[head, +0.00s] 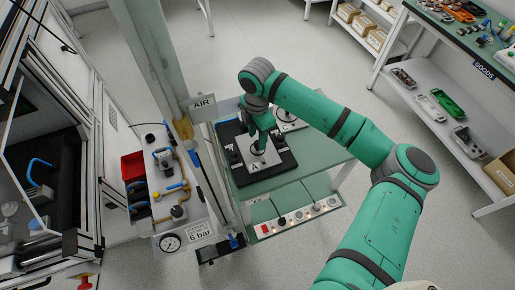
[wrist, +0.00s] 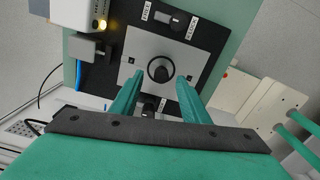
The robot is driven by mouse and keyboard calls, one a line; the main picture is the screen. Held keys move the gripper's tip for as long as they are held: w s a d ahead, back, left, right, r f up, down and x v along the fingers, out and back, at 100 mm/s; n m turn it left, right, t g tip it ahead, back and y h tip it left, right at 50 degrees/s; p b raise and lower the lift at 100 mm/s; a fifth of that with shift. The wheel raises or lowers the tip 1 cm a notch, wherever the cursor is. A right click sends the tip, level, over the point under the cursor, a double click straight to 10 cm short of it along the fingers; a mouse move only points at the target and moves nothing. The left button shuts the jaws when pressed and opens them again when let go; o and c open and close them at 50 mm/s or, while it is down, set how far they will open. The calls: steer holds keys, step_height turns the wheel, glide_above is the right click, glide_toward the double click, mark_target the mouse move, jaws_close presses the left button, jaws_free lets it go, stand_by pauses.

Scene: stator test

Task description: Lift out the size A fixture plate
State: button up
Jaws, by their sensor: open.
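The size A fixture plate (head: 272,157) is a light grey plate marked "A", seated on a black base (head: 287,167) on the green bench. In the wrist view the plate (wrist: 138,47) has a round dark knob (wrist: 160,69) at its middle. My gripper (wrist: 158,92) is open, its two green fingers pointing at the plate on either side of the knob's near side. The fingers appear short of the knob, and nothing is between them. In the head view my gripper (head: 261,143) is over the plate and partly hides it.
A second plate with a dark knob (head: 290,117) lies behind, partly hidden by my arm. A green post (head: 165,70) stands left of the black base. A button panel (head: 295,219) runs along the front. A shelf rack (head: 455,120) stands at right.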

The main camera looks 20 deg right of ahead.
step_height(320, 180, down, 4)
steer(key=shift+s+r, duration=0.1)
steer(key=shift+r, duration=0.1)
steer(key=shift+d+f, duration=0.15)
steer(key=shift+f, duration=0.1)
steer(key=shift+c, duration=0.4)
jaws_close()
steer(key=shift+r, duration=0.1)
